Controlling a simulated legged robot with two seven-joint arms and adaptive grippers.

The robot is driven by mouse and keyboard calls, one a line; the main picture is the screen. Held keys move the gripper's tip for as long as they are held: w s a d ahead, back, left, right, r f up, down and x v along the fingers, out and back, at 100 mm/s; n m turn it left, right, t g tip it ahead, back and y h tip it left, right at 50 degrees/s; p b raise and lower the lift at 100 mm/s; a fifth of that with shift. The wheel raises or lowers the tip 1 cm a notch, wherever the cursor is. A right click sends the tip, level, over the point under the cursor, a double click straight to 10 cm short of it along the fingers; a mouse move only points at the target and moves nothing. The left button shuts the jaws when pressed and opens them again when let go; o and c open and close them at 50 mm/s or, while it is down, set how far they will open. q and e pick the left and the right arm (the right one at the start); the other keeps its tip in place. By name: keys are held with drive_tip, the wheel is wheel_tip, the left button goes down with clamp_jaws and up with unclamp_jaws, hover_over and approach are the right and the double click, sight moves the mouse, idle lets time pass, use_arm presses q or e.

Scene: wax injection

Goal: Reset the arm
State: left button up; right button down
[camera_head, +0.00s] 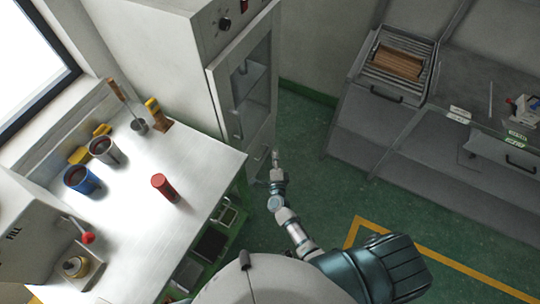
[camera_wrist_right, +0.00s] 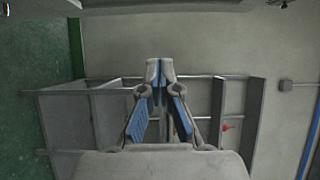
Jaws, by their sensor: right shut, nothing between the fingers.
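My right arm reaches forward from the bottom middle of the head view over the green floor. Its gripper (camera_head: 275,156) is small there, in front of the grey cabinet's lower part and to the right of the white worktable. In the right wrist view the two blue-padded fingers of the right gripper (camera_wrist_right: 159,68) meet at their tips, with nothing between them. My left gripper does not show in either view.
The white worktable (camera_head: 133,222) holds a red cylinder (camera_head: 164,187), a blue pot (camera_head: 80,180) and a grey pot (camera_head: 104,150). A tall grey cabinet (camera_head: 218,100) stands behind it. Grey shelving (camera_head: 383,128) stands at the right. Green floor (camera_head: 318,190) is clear between.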

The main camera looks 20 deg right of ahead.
drive_tip(key=s+a+b, duration=0.1)
drive_tip(key=s+a, duration=0.3)
drive_tip(key=a, duration=0.8)
drive_tip(key=s+f+n+g+y, duration=0.25)
drive_tip(key=s+f+n, duration=0.3)
drive_tip(key=f, duration=0.45)
drive_tip(key=s+f+n+g+y, duration=0.2)
drive_tip(key=s+f+n+y, duration=0.3)
drive_tip(key=f, duration=0.5)
drive_tip(key=s+d+f+n+g+h, duration=0.1)
drive_tip(key=s+d+f+n+g, duration=0.3)
drive_tip(key=s+f, duration=0.55)
drive_tip(key=s+d+f+n+g, duration=0.3)
drive_tip(key=s+f+n, duration=0.2)
drive_tip(key=s+f, duration=0.4)
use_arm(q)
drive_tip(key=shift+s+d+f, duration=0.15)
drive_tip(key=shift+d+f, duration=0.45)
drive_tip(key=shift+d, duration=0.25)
use_arm(e)
drive_tip(key=s+d+f+n+g+h, duration=0.1)
drive_tip(key=s+d, duration=0.3)
drive_tip(key=s, duration=0.4)
drive_tip(key=s+d+f+n+g+h, duration=0.1)
drive_tip(key=s+d+g, duration=0.3)
drive_tip(key=s, duration=0.5)
drive_tip(key=shift+d+f+n, duration=0.75)
drive_tip(key=shift+d+n, duration=0.05)
drive_tip(key=shift+n, duration=0.05)
